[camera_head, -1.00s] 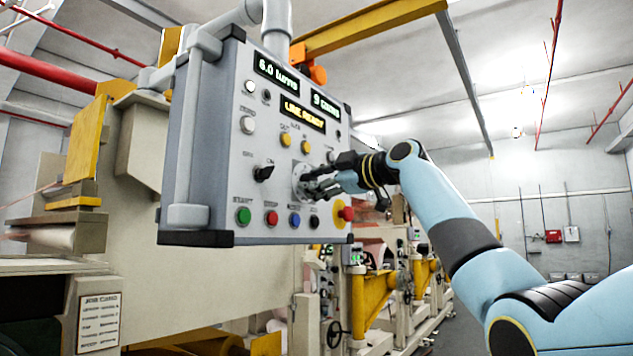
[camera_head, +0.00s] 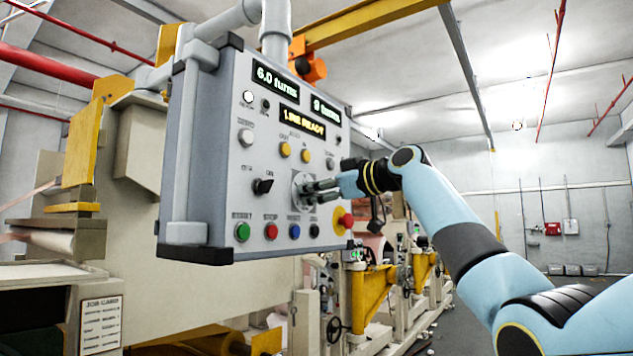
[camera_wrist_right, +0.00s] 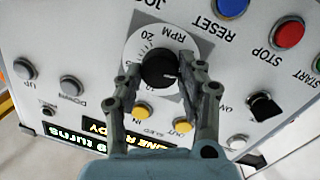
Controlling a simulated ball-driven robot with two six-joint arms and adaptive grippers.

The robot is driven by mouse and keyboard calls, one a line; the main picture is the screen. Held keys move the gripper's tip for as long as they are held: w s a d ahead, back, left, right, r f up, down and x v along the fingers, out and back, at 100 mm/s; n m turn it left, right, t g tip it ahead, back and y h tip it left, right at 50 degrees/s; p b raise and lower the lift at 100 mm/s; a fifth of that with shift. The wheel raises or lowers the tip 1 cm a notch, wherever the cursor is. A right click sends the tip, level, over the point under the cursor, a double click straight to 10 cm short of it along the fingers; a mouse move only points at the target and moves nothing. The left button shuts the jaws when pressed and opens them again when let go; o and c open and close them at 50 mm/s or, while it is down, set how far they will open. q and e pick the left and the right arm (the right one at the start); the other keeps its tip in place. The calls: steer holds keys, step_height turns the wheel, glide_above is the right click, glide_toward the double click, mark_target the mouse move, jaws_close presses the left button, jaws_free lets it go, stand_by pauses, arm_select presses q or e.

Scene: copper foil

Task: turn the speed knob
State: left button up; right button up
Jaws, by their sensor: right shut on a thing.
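The speed knob (camera_wrist_right: 159,69) is a black round knob on a white RPM dial (camera_wrist_right: 137,47), seen upside down in the right wrist view. My right gripper (camera_wrist_right: 160,78) has one finger on each side of the knob and is shut on it. In the head view, my right gripper (camera_head: 312,188) reaches in from the right to the dial (camera_head: 301,183) on the grey control panel (camera_head: 215,150); its fingers hide most of the knob there. My left gripper is in neither view.
Close to the dial are a red emergency knob (camera_head: 346,220) on yellow, a black selector switch (camera_head: 262,186), and green (camera_head: 242,231), red (camera_head: 271,231) and blue (camera_head: 295,231) buttons. Lit displays (camera_head: 302,121) sit above. Open room lies right of the panel.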

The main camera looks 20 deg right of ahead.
steer(key=shift+w+d+f+m+g+y+p, duration=0.2)
steer(key=shift+m+y+p, duration=0.45)
steer(key=shift+m+p, duration=3.15)
steer(key=shift+s+f+m+g+y+p, duration=0.1)
steer(key=shift+m+g+y+p, duration=0.7)
steer(key=shift+m, duration=5.75)
steer(key=shift+w+d+f+m+t+y+p, duration=0.15)
steer(key=shift+m+y+p, duration=0.3)
steer(key=shift+m+p, duration=3.5)
steer(key=m+b, duration=0.2)
steer(key=shift+m, duration=0.4)
steer(key=o, duration=1.1)
steer(key=shift+r, duration=0.1)
steer(key=shift+o, duration=0.2)
